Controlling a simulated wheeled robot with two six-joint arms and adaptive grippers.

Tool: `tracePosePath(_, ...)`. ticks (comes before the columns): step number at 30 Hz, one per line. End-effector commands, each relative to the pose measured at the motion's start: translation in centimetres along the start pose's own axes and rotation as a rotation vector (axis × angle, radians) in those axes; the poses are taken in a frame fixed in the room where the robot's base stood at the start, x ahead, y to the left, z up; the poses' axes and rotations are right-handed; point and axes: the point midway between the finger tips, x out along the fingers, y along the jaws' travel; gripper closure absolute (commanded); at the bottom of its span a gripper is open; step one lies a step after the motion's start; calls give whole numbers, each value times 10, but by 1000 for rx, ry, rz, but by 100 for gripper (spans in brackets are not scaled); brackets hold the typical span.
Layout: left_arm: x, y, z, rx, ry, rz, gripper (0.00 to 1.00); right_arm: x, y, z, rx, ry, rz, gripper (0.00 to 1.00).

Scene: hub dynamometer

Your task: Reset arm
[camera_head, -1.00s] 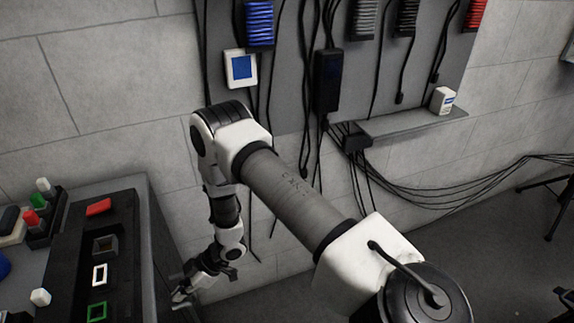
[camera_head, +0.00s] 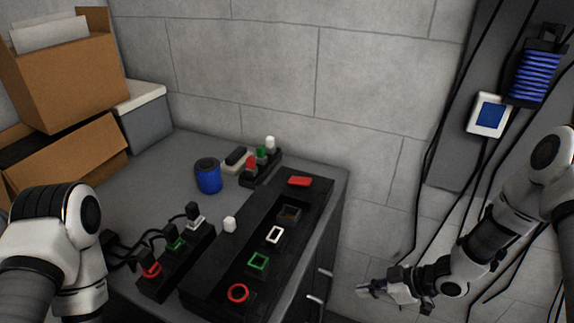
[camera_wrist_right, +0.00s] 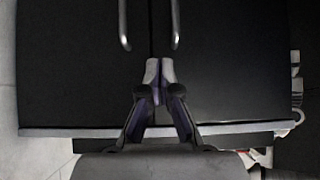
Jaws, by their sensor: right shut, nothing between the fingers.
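My right arm comes in from the right in the head view and hangs downward. Its gripper (camera_head: 368,289) is low, to the right of the cabinet's front, apart from the table objects. In the right wrist view my right gripper (camera_wrist_right: 160,68) is shut, its fingertips together and empty, with dark cabinet doors (camera_wrist_right: 222,65) behind it. Part of my left arm shows at the lower left of the head view; its gripper is out of the frame.
Cardboard boxes (camera_head: 75,75) stand at the back left. Cables hang on the right wall.

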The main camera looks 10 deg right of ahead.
Motion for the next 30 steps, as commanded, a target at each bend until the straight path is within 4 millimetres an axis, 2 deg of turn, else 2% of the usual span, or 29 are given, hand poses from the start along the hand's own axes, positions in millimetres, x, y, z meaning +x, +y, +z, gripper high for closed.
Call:
tracePosePath(2,0,0,0,0,0,0,3,2,-4,4,4,-7,-9,100)
tracePosePath(5,0,0,0,0,0,0,3,17,-26,13,-13,-50,-70,100)
tracePosePath(8,0,0,0,0,0,0,3,38,-75,27,55,-134,-149,100)
tracePosePath(9,0,0,0,0,0,0,3,46,-99,35,132,-190,-162,100)
tracePosePath(11,0,0,0,0,0,0,3,52,-129,49,264,-277,-149,100)
tracePosePath(14,0,0,0,0,0,0,3,49,-170,75,483,-437,-71,100)
tracePosePath(16,0,0,0,-1,0,0,3,37,-191,96,633,-558,28,100)
tracePosePath(18,0,0,0,0,0,0,3,19,-202,114,765,-657,154,100)
tracePosePath(22,0,0,0,0,0,0,3,-11,-201,133,940,-748,362,100)
tracePosePath(25,0,0,0,0,0,0,3,-17,-196,139,992,-758,436,100)
tracePosePath(30,0,0,0,0,0,0,3,-18,-196,139,995,-758,440,100)
